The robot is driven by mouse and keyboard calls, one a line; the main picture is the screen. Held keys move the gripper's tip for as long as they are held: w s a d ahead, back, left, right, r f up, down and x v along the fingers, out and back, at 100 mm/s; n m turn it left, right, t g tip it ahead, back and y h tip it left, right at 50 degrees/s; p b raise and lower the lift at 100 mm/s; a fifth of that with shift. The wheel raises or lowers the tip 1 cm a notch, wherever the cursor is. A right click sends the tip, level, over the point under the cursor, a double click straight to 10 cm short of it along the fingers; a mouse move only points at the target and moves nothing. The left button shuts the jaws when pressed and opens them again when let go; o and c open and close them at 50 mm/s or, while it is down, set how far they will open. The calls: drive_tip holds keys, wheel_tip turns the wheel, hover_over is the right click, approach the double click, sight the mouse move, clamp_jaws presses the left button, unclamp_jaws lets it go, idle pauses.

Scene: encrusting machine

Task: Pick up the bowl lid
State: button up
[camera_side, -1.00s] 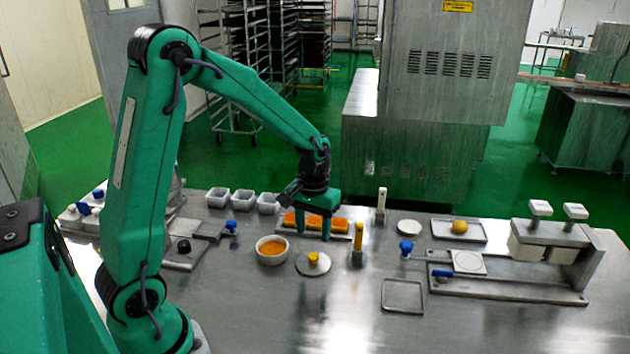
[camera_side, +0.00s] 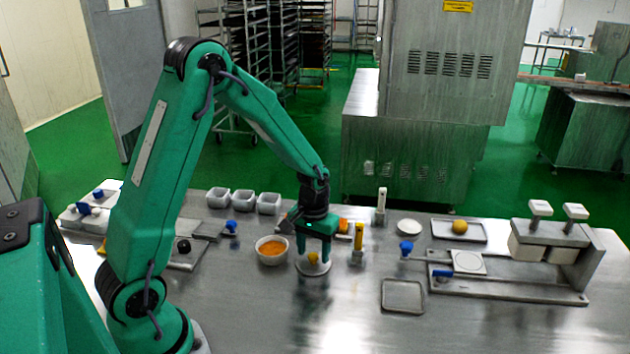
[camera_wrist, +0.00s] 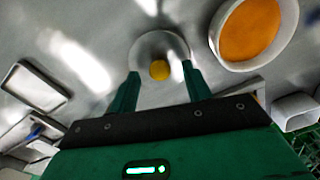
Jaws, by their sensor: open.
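The bowl lid (camera_side: 313,269) is a round grey metal disc with a yellow knob, flat on the steel table. It also shows in the wrist view (camera_wrist: 150,45), with its yellow knob (camera_wrist: 159,70) between the finger lines. My gripper (camera_side: 313,257) is open and right above the lid, its two green fingers on either side of the knob. In the wrist view the fingers (camera_wrist: 158,80) are spread and hold nothing. I cannot tell whether the fingertips touch the lid. A white bowl (camera_side: 260,254) with orange filling stands just left of the lid.
A yellow-handled tool (camera_side: 358,246) stands upright close to the right of my gripper. A square metal tray (camera_side: 402,309) lies further right. The table front is clear.

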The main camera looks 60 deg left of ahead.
drive_tip(key=shift+f, duration=0.35)
drive_tip(key=c, duration=1.1)
